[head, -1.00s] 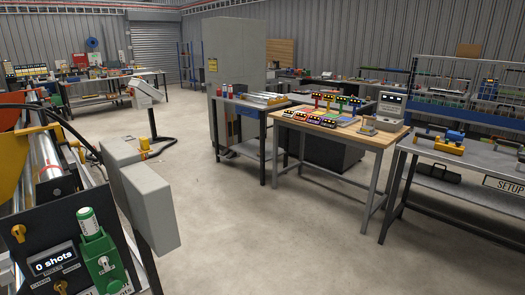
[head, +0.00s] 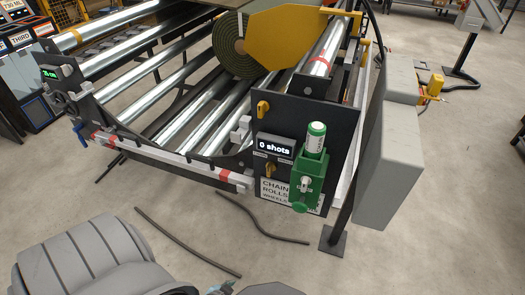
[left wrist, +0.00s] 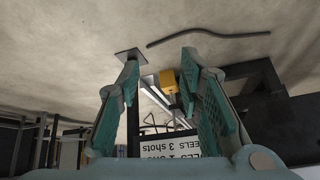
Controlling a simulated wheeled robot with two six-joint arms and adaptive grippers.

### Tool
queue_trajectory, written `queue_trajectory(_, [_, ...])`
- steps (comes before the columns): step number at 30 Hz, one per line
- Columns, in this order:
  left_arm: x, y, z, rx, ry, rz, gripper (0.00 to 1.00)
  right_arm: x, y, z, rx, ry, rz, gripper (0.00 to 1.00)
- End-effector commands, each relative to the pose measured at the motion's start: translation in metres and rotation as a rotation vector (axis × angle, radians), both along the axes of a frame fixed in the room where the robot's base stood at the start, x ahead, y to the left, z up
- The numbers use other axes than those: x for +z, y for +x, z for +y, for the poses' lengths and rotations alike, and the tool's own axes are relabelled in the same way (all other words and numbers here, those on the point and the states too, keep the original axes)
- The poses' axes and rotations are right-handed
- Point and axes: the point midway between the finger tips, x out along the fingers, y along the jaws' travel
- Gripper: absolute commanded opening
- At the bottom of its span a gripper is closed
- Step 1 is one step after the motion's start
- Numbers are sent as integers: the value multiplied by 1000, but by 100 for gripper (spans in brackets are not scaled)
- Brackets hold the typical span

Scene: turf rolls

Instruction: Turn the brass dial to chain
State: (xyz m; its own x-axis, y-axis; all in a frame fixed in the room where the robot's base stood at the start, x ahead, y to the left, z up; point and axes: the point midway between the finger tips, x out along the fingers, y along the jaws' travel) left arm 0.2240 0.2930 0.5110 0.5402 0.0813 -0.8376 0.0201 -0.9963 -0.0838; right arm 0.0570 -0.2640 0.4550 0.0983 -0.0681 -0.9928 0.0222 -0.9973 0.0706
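A black panel (head: 335,150) on the machine carries a small display (head: 275,146) reading "0 shots". A brass dial (head: 270,170) sits just below the display; its pointer setting is too small to tell. Another brass knob (head: 263,108) is higher on the panel. A white label (head: 275,190) below lists chain, rolls and wheels. My left gripper (left wrist: 160,55) is open and empty in the left wrist view, with the label (left wrist: 165,145) upside down beyond its fingers. Only a teal bit shows at the head view's bottom edge, short of the panel. My right gripper is not in view.
A green unit (head: 310,178) with a green-and-white bottle (head: 316,138) stands right beside the dial. A grey box (head: 390,150) on a post is farther right. Metal rollers (head: 170,120) lie behind and left. Dark cables (head: 190,243) lie on the otherwise clear floor.

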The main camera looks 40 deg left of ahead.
Motion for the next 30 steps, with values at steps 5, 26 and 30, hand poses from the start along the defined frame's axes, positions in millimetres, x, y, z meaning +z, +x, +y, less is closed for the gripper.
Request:
queue_trajectory(5, [135, 159, 48, 114, 53, -654, 33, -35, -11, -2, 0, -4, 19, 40])
queue_trajectory(26, [241, 316, 123, 248, 103, -994, 33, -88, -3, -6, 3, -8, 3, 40])
queue_trajectory(30, [242, 331, 128, 247, 103, -992, 33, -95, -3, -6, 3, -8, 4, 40])
